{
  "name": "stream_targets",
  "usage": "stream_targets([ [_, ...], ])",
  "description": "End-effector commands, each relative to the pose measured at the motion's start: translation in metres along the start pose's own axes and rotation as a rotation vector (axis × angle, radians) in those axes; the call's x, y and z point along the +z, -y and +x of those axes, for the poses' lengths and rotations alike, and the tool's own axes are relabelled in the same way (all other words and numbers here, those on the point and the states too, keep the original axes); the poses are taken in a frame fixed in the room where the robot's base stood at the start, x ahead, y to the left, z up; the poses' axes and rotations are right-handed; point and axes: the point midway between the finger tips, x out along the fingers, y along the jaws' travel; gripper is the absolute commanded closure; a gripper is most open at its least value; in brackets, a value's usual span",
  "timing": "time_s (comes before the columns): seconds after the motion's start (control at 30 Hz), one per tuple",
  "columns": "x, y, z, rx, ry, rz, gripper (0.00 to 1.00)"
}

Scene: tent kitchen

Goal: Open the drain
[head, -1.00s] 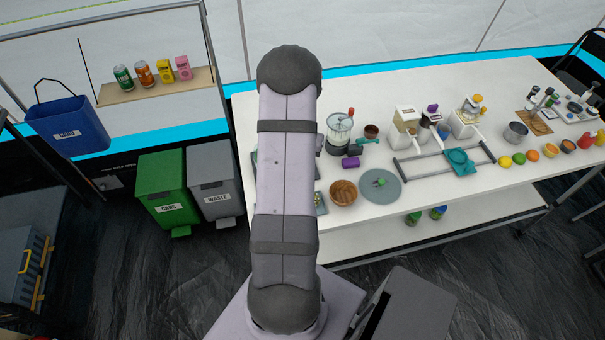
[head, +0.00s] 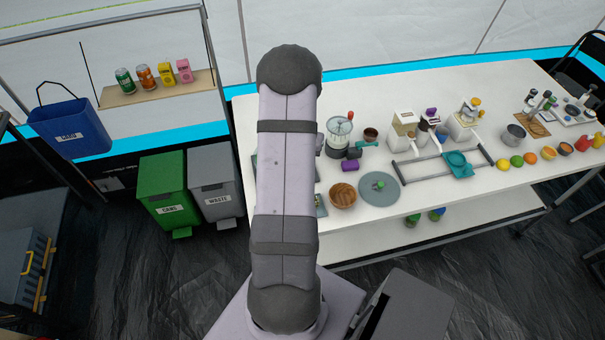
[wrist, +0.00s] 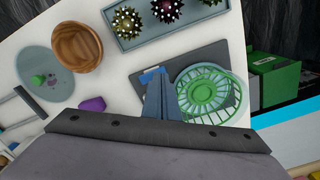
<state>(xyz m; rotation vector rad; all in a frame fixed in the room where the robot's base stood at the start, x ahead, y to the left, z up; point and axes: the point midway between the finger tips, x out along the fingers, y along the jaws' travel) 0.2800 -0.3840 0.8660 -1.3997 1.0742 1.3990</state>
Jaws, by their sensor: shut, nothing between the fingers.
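In the wrist view, a green slatted basket (wrist: 237,95) with a round green piece inside lies over a dark grey square panel or basin (wrist: 208,54). I cannot tell whether the drain is under or in this basket. My gripper (wrist: 153,76), with blue fingertips, is shut and empty. It appears just left of the basket, over the dark panel; contact and height are unclear. In the head view my arm hides my gripper and most of this area.
A grey tray (wrist: 128,38) of spiky dark balls lies beyond the panel. A wooden bowl (wrist: 77,47), a round grey-green board (wrist: 35,64) and a purple block (wrist: 93,104) are at left. Green (head: 175,190) and grey (head: 215,183) bins stand beside the white table (head: 440,85).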

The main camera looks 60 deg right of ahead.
Motion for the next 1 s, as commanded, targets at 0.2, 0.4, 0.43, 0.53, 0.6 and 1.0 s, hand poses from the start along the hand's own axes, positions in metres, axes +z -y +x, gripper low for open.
stream_targets([
  [0.2,0.0,0.0,-0.019,0.0,-0.001,0.0,1.0],
  [0.4,0.0,0.0,-0.034,0.0,0.0,0.0,1.0],
  [0.43,0.0,0.0,-0.036,0.0,0.0,0.0,1.0],
  [0.53,0.0,0.0,-0.042,0.0,0.0,0.0,1.0],
  [0.6,0.0,0.0,-0.045,0.0,0.001,0.0,1.0],
  [1.0,0.0,0.0,-0.047,0.0,0.0,0.0,1.0],
])
